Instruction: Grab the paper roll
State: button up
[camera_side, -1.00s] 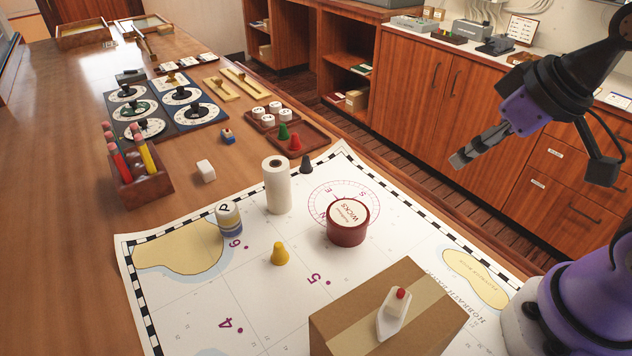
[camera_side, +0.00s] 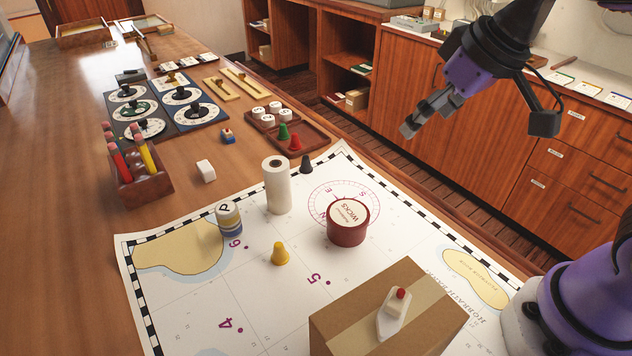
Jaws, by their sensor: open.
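The paper roll (camera_side: 278,187) is a white upright cylinder with a hole in its top. It stands on the chart near its upper edge, left of the round dark red WICKS tin (camera_side: 347,223). My gripper (camera_side: 416,121) is open and empty. It hangs in the air to the upper right of the roll, well apart from it, with its fingers pointing down and left. The roll is in full view.
The chart (camera_side: 190,318) also bears a yellow cone (camera_side: 280,254), a striped jar (camera_side: 229,218), a dark cone (camera_side: 306,164) and a cardboard box (camera_side: 345,322) with a toy boat (camera_side: 394,312). A pencil holder (camera_side: 140,184) and white block (camera_side: 206,171) stand left.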

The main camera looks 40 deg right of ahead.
jog(key=w+a, duration=0.5)
jog(key=w, duration=0.2)
jog(key=n+g, duration=0.1)
jog(key=n, duration=0.1)
send_over(274, 175)
jog(key=s+d, duration=0.1)
jog(key=d, duration=0.1)
notch_tip(274, 175, down, 6)
jog(key=x, duration=0.4)
jog(key=shift+s+a, duration=0.15)
jog(key=x, duration=0.6)
jog(key=shift+c, duration=0.4)
jog(key=c, duration=1.3)
